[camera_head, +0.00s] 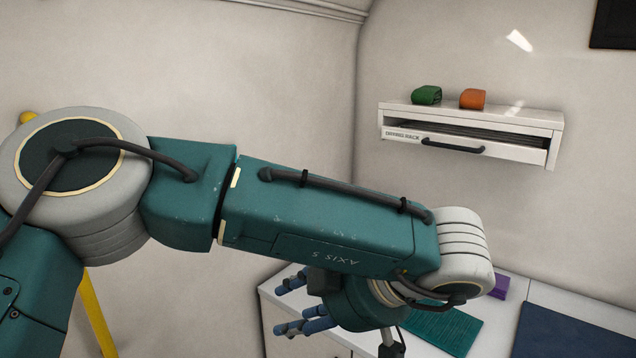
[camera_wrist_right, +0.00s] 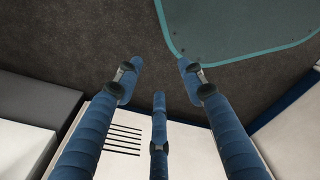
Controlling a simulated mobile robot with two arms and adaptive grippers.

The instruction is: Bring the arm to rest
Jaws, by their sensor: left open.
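My left arm (camera_head: 320,220), teal with grey joints, reaches in from the left and crosses the middle of the head view. Its forearm folds down at the grey joint on the right. My left gripper (camera_head: 283,309) has blue fingers pointing left, spread apart and empty, over the left end of the white counter. Part of the hand is hidden under the forearm. My right gripper (camera_wrist_right: 160,72) shows only in the right wrist view. Its three blue fingers are apart with nothing between them, above a dark floor.
A white counter (camera_head: 275,290) holds a teal ribbed mat (camera_head: 445,328), a purple item (camera_head: 499,287) and a dark blue mat (camera_head: 570,335). A wall drying rack (camera_head: 400,118) carries green (camera_head: 427,95) and orange (camera_head: 472,98) rolled cloths. A teal-edged mat (camera_wrist_right: 240,25) lies on the floor.

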